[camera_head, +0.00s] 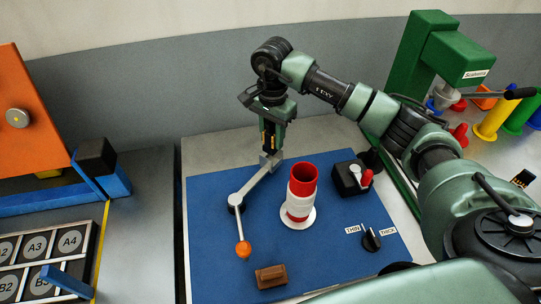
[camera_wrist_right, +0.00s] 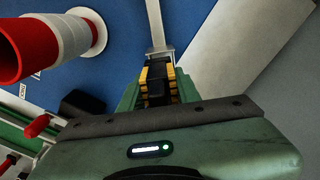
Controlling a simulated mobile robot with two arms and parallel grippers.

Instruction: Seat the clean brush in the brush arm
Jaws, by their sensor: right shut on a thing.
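The brush arm (camera_head: 256,181) is a silver bar on a dark pivot on the blue mat, with an orange knob (camera_head: 243,249) at its near end and a small bracket at its far end. My right gripper (camera_head: 270,148) points down right over that bracket. It is shut on a small dark thing, apparently the clean brush, mostly hidden between the fingers. In the wrist view the yellow-padded fingers (camera_wrist_right: 158,82) are at the bracket (camera_wrist_right: 158,50); I cannot tell if the held thing touches it. A brown block (camera_head: 271,276) lies near the mat's front edge. My left gripper is not in view.
A red and white bobbin (camera_head: 299,197) stands upright on the blue mat (camera_head: 208,258), right of the brush arm. A black box with a red lever (camera_head: 352,178) and a thin/thick knob (camera_head: 371,239) are further right. A labelled tray (camera_head: 40,258) is at left.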

